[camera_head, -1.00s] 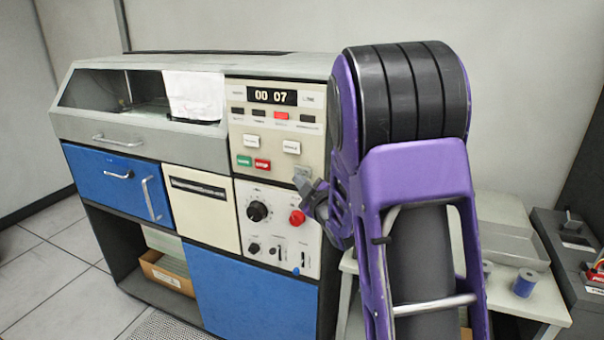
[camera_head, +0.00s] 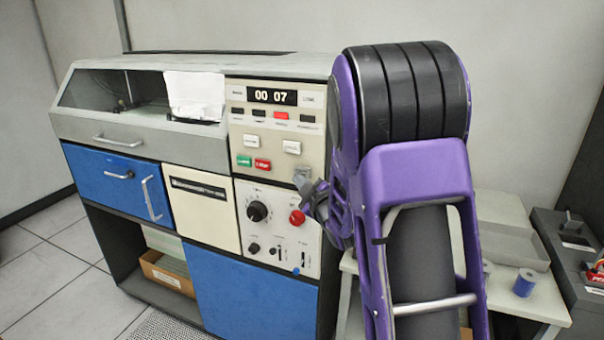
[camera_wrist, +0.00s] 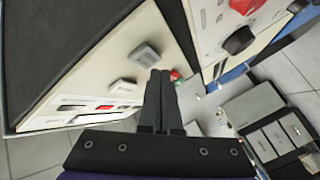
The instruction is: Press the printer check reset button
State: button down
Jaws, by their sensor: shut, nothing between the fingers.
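The printer's cream control panel (camera_head: 277,122) faces me, with two white buttons, a green button (camera_head: 244,161) and a red button (camera_head: 262,164). A grey square button (camera_wrist: 146,55) stands out from the panel in the wrist view, beside a white button (camera_wrist: 123,86). Button labels are too small to read, so I cannot tell which is the printer check reset. My gripper (camera_wrist: 160,74) is shut and empty, its fingertips just beside the grey button. I cannot tell whether they touch it. In the head view my arm hides part of the panel's right edge.
Below is a lower panel with a black knob (camera_head: 257,211) and a red knob (camera_head: 297,217). The red knob is close to my gripper in the head view. A white table (camera_head: 548,306) with a blue spool (camera_head: 524,283) stands at the right. Blue drawers are at the left.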

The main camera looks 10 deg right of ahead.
jog(key=shift+w, duration=0.1)
dwell(0.3)
jog(key=shift+w+d+b, duration=0.25)
jog(key=shift+b, duration=0.2)
jog(key=shift+w+d, duration=0.25)
jog(key=shift+w, duration=0.1)
dwell(0.7)
jog(key=shift+b, duration=0.3)
jog(key=shift+s+a+b, duration=0.45)
jog(key=shift+s, duration=0.25)
jog(key=shift+a, duration=0.1)
jog(key=s+a+b, duration=0.1)
jog(key=s, duration=0.1)
jog(key=s+a+b, duration=0.1)
jog(key=s, duration=0.1)
jog(key=shift+a, duration=0.4)
